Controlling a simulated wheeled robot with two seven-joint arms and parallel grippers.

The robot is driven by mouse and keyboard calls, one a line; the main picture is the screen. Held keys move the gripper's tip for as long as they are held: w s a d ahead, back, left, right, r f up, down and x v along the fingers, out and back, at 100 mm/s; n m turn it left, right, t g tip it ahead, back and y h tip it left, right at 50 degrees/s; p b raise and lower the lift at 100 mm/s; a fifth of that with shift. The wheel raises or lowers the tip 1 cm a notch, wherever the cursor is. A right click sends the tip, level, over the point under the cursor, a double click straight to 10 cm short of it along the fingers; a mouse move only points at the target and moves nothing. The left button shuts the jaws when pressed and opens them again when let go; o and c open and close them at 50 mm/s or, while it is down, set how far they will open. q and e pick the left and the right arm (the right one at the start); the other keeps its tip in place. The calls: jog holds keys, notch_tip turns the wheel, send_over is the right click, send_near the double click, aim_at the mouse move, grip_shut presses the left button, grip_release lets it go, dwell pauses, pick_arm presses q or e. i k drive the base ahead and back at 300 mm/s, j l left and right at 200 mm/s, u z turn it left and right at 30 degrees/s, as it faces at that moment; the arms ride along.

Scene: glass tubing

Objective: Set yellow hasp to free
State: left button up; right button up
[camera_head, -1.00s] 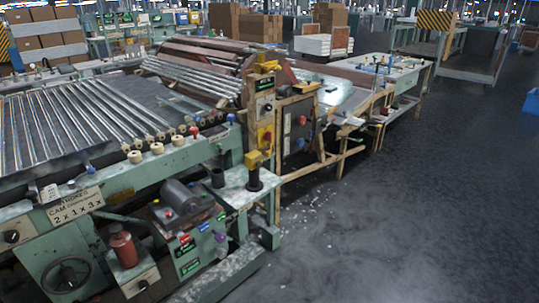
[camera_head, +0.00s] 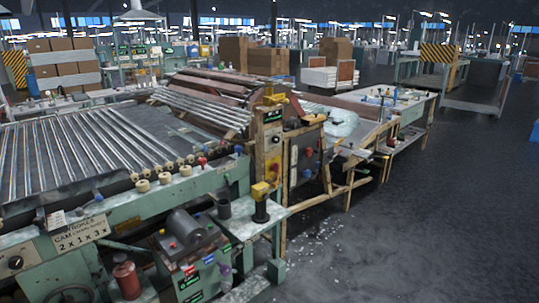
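A yellow block-like fitting (camera_head: 263,190) sits on top of a short black post (camera_head: 261,210) at the front corner of the green machine (camera_head: 215,180). Another yellow piece (camera_head: 276,98) sits on top of the upright control column (camera_head: 268,145). A yellow plate (camera_head: 273,168) with a red part is on that column's face. I cannot tell which of these is the hasp, and its setting is too small to read. Neither of my grippers is in view.
A roller bed with long metal bars (camera_head: 70,150) fills the left. A red bottle (camera_head: 126,280) and a motor (camera_head: 187,228) stand on the machine's front. A wooden-framed bench (camera_head: 345,185) extends behind the column. The dark floor (camera_head: 430,230) at right is open, with white bits near the machine.

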aim_at(274, 184)
jog(key=i+l+u, duration=0.1)
jog(key=i+l, duration=0.5)
jog(key=i+l+u, duration=0.1)
jog(key=i+l, duration=0.45)
jog(key=l, duration=0.2)
